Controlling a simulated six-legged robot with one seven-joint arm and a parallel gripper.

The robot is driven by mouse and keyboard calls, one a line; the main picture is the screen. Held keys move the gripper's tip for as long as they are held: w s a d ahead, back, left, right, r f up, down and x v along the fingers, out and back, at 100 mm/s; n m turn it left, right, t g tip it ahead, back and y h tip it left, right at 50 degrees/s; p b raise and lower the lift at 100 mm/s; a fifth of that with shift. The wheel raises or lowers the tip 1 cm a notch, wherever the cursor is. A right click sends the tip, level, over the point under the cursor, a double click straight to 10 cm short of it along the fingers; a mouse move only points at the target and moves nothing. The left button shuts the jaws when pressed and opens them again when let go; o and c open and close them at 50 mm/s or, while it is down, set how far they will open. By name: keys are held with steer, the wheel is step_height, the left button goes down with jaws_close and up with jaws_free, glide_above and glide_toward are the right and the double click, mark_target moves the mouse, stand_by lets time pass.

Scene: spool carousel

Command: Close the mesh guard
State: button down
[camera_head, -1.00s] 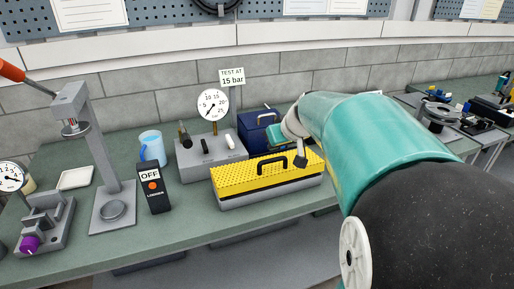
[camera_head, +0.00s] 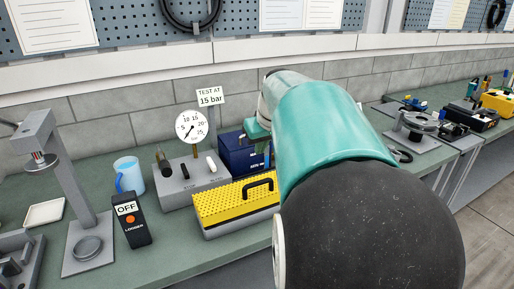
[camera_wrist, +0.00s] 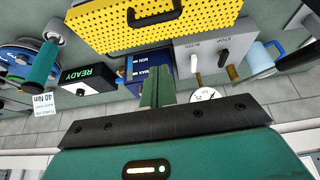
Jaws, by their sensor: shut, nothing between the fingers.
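The mesh guard (camera_head: 228,205) is a yellow perforated cover with a black handle (camera_head: 257,187). It lies down over a long grey base (camera_head: 232,228) on the bench; my arm hides its right end. In the wrist view the yellow mesh (camera_wrist: 110,25) fills the top, with part of the handle at the upper edge. My gripper (camera_wrist: 157,82) is shut and empty, its fingers apart from the mesh in the picture. In the head view its teal end shows behind the guard, by the blue box; the fingertips are not clear there.
A blue box (camera_head: 236,155) and a grey panel with switches (camera_head: 190,184) and a gauge (camera_head: 191,127) stand behind the guard. A black logger marked OFF (camera_head: 132,222), a blue cup (camera_head: 129,174) and a press stand (camera_head: 62,180) are at left. A READY box (camera_wrist: 85,78) shows in the wrist view.

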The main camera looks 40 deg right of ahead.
glide_above(260, 183)
steer(key=w, duration=0.1)
step_height(260, 183, down, 6)
steer(key=shift+w+d+f, duration=0.1)
steer(key=shift+d+f, duration=0.05)
steer(key=shift+s+f, duration=0.2)
steer(key=shift+f, duration=0.4)
steer(key=shift+s+f, duration=0.15)
steer(key=shift+f, duration=0.45)
steer(key=shift+s+a+f, duration=0.15)
steer(key=shift+a+f, duration=0.05)
steer(key=shift+f, duration=0.5)
steer(key=shift+s+a+f, duration=0.2)
steer(key=shift+s+f, duration=0.25)
steer(key=shift+s, duration=0.05)
steer(key=shift+s+a+f, duration=0.15)
steer(key=shift+s+f, duration=0.3)
steer(key=shift+s, duration=0.05)
steer(key=shift+r, duration=0.1)
